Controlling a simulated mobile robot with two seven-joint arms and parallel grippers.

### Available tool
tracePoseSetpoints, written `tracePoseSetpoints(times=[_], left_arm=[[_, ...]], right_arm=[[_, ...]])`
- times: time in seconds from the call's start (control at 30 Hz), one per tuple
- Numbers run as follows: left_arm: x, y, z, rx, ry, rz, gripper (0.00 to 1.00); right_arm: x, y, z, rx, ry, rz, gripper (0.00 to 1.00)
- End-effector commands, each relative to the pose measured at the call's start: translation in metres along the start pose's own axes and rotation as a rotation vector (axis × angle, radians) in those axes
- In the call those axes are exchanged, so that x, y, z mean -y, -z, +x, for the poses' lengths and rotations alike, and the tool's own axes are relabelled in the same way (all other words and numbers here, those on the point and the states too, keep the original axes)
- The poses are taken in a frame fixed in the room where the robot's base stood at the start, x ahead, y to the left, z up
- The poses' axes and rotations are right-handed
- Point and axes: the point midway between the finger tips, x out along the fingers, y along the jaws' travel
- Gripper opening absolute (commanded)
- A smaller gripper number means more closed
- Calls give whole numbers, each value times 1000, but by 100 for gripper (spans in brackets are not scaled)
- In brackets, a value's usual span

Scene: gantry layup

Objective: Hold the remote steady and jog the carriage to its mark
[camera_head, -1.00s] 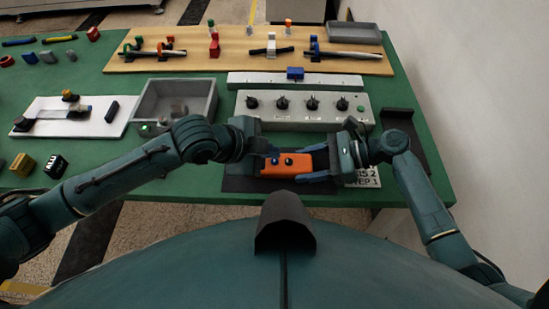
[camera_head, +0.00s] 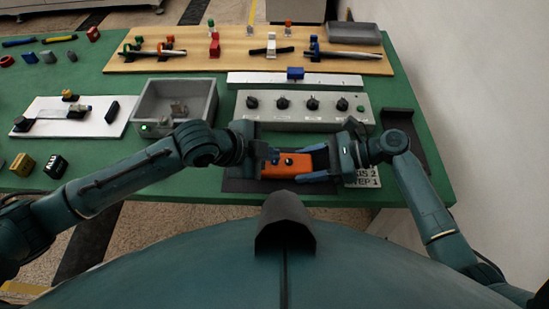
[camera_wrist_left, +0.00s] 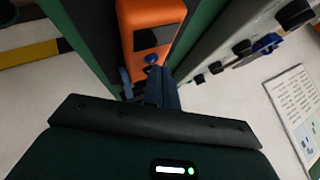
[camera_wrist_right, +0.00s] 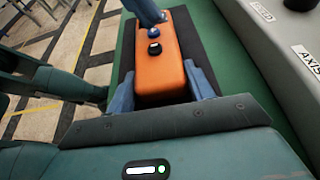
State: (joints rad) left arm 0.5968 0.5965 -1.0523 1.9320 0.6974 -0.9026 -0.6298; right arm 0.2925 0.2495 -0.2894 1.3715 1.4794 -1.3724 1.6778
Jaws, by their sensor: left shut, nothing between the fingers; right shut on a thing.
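The orange remote (camera_head: 293,170) lies on a dark mat at the front of the bench. My right gripper (camera_wrist_right: 165,90) is shut on the remote, a finger along each long side. My left gripper (camera_head: 272,156) is shut and empty, its fingertips over the remote's button end. In the left wrist view its fingers (camera_wrist_left: 163,88) are close to a blue button (camera_wrist_left: 151,59); I cannot tell whether they touch it. A dark button (camera_wrist_right: 154,48) shows in the right wrist view. The blue carriage (camera_head: 295,73) sits near the middle of the white rail (camera_head: 255,81). I cannot make out its mark.
A grey control box (camera_head: 330,120) with several black knobs stands between remote and rail. A grey bin (camera_head: 211,105) is left of it, a dark tray (camera_head: 408,125) right. A labelled card (camera_head: 362,180) lies right of the mat. A wooden board (camera_head: 130,62) with tools is behind.

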Motion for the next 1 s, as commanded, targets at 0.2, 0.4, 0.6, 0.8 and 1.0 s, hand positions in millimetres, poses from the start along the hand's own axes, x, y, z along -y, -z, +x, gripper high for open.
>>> tracePoseSetpoints(times=[0.2,0.4,0.6,0.8,1.0], left_arm=[[-2,-1,2,0,-1,0,0],[-3,-3,4,0,-1,0,0],[-4,-3,4,1,-2,0,0],[-3,-3,4,1,-2,0,0],[2,2,-2,0,0,0,0]], right_arm=[[0,0,0,0,-1,1,22],[0,0,0,0,-1,1,22],[0,0,0,0,-1,1,22],[0,0,0,0,-1,0,22],[0,0,0,0,-1,0,22]])
